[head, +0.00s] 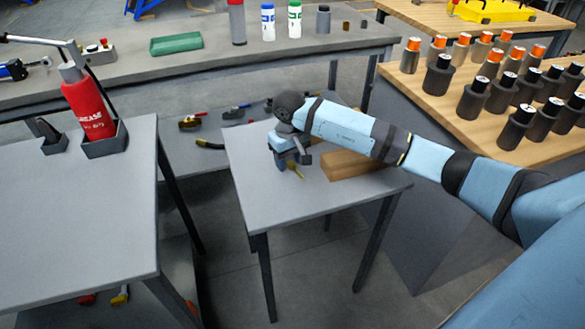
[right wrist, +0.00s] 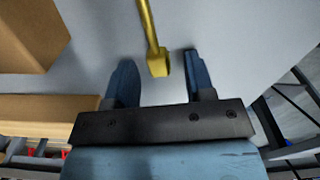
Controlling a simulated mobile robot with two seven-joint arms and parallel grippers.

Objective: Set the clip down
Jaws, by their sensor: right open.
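The clip (head: 295,169) is a small brass-yellow piece by my right gripper, over the small grey table (head: 265,200). In the right wrist view the clip (right wrist: 153,40) is a thin yellow rod with a wider end, and that end lies between the fingertips. My right gripper (head: 290,158) is low over the tabletop. In the right wrist view the gripper (right wrist: 156,72) is open, with a visible gap between each finger and the clip. The clip appears to lie on the tabletop. My left gripper does not show.
Wooden blocks (head: 350,166) lie on the small table, just right of my right gripper. A grey table (head: 70,220) with a red grease canister (head: 85,105) stands left. A wooden bench (head: 420,90) with several dark cylinders stands right. The small table's front left is clear.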

